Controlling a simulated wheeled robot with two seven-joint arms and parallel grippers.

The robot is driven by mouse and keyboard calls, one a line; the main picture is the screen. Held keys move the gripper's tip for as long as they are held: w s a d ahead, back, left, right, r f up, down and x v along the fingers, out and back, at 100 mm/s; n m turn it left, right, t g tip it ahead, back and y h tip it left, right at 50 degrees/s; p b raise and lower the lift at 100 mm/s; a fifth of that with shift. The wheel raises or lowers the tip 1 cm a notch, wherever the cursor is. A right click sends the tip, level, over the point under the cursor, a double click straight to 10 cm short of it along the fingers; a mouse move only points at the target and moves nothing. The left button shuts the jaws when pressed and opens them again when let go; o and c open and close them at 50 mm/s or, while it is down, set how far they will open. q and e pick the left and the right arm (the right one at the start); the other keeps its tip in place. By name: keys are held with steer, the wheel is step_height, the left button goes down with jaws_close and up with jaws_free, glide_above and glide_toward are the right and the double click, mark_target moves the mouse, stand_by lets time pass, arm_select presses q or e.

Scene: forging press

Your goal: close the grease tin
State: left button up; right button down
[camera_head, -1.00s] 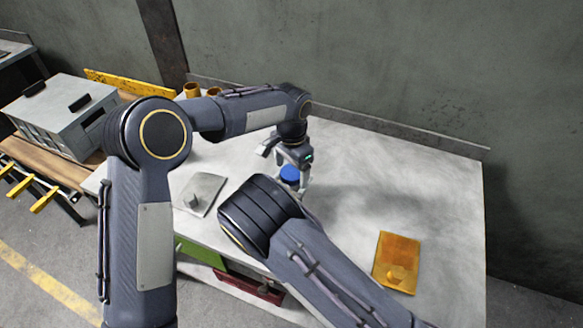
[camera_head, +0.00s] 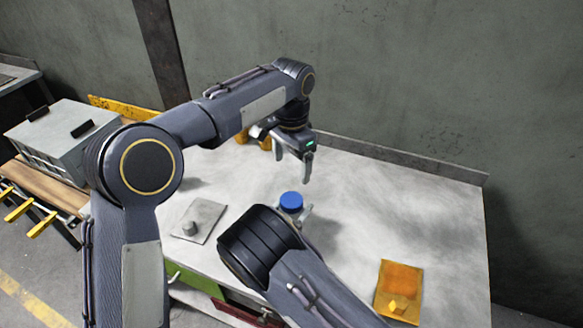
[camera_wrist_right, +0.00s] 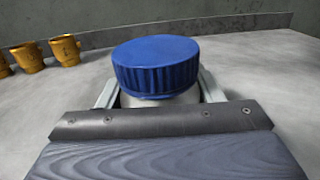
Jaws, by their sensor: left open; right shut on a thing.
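The grease tin is a pale, round container with a blue ribbed lid (camera_head: 291,202) on top. In the right wrist view the lid (camera_wrist_right: 156,65) sits level on the tin's pale body (camera_wrist_right: 160,99). My right gripper (camera_wrist_right: 158,100) is shut around the body below the lid; my right forearm hides much of it in the head view. My left gripper (camera_head: 292,168) is open and empty, above and apart from the lid, with its fingers pointing down.
The tin stands on a grey worktable (camera_head: 350,215). A grey plate with a knob (camera_head: 199,220) lies left and an orange plate (camera_head: 399,290) lies right. Brass cups (camera_wrist_right: 66,50) stand toward the back wall. A grey box (camera_head: 62,140) is at far left.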

steer(key=shift+c, duration=1.6)
jaws_free()
steer(key=shift+s, duration=0.1)
steer(key=b+v, duration=0.1)
steer(key=v, duration=0.5)
steer(key=shift+s+a+f+b, duration=0.1)
steer(key=shift+a+b, duration=0.05)
steer(key=shift+b, duration=0.15)
steer(key=shift+s+a, duration=0.3)
steer(key=shift+s, duration=0.3)
